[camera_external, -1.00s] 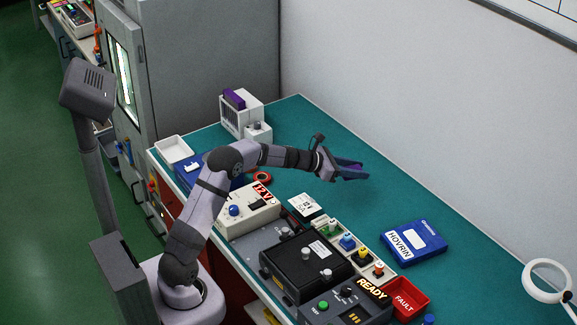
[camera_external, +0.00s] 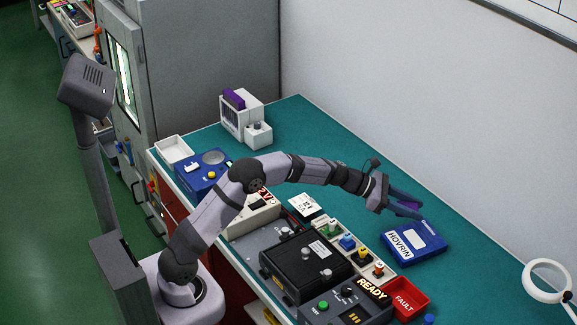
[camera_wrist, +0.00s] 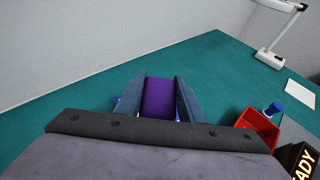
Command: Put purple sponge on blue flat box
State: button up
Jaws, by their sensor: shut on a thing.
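The purple sponge (camera_wrist: 158,98) is between the two fingers of my gripper (camera_wrist: 160,95) in the wrist view. In the external view my gripper (camera_external: 408,204) is shut on the sponge (camera_external: 407,210), mostly hidden by the fingers. The blue flat box (camera_external: 415,242), with a white HOVRIN label, lies on the green bench. My gripper is above the bench near the box's far edge; the exact height is hard to tell. In the wrist view only small blue bits of the box show beside the fingers.
A red FAULT bin (camera_external: 408,298) stands in front of the box. A row of coloured buttons (camera_external: 350,244) and a black instrument (camera_external: 305,266) are to its left. A ring lamp (camera_external: 547,281) is at the right. The bench behind the box is clear.

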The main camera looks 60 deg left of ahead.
aim_at(407, 238)
jog(key=shift+f, duration=5)
jog(key=shift+f, duration=0.2)
jog(key=o, duration=1)
jog(key=shift+r, duration=0.15)
jog(key=shift+r, duration=0.15)
jog(key=shift+s+a, duration=0.15)
jog(key=shift+a, duration=0.15)
jog(key=b+v, duration=0.2)
jog(key=v, duration=0.9)
jog(key=shift+s+a+r, duration=0.1)
jog(key=shift+s+r, duration=0.05)
